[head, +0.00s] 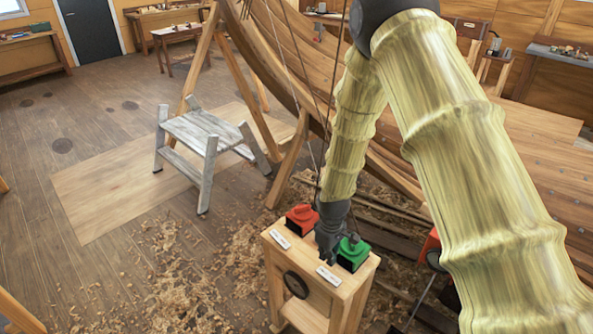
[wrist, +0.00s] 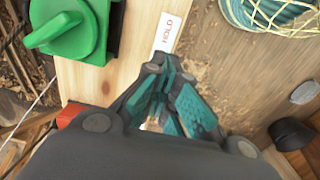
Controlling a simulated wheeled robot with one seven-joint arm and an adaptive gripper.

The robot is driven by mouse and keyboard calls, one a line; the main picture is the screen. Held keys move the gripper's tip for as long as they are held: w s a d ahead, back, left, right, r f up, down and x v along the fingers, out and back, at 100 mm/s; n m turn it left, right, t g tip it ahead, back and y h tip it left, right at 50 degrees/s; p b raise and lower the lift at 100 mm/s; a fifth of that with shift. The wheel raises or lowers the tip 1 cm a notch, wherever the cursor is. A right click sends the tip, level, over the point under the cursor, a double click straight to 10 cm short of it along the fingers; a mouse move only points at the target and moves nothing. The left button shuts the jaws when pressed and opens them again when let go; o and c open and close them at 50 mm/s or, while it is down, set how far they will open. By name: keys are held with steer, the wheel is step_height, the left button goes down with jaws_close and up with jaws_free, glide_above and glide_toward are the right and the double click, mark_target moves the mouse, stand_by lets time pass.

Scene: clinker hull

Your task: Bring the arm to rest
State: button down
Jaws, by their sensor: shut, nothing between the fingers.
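My arm reaches down from the upper right of the head view, its links covered in yellowish ribbed sleeves. My gripper (head: 327,258) hangs low over the small wooden stand (head: 318,291), between the red knob (head: 300,218) and the green knob (head: 352,251). In the wrist view my gripper (wrist: 167,72) is shut and empty, its tips close to the white HOLD label (wrist: 168,32). I cannot tell whether the fingertips touch the stand top.
A grey step stool (head: 200,133) stands on the floor to the left. The wooden hull (head: 295,60) rises behind the stand on props. Wood shavings (head: 178,280) litter the floor. A netted teal round object (wrist: 270,14) shows at the wrist view's upper right.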

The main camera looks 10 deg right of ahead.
steer(key=s+d+f+m, duration=0.1)
steer(key=s+f+m, duration=0.1)
steer(key=s+f, duration=0.45)
steer(key=s+d+f+m, duration=0.1)
steer(key=s+f, duration=0.3)
steer(key=s, duration=0.6)
steer(key=s+d+f+m, duration=0.1)
steer(key=s+f+m, duration=0.15)
steer(key=s, duration=0.75)
steer(key=s+d+f+m, duration=0.1)
steer(key=s+m, duration=0.2)
steer(key=s, duration=0.7)
step_height(320, 180, down, 9)
steer(key=b, duration=1)
steer(key=shift+a+f, duration=0.15)
steer(key=shift+a, duration=0.1)
steer(key=shift+n, duration=0.25)
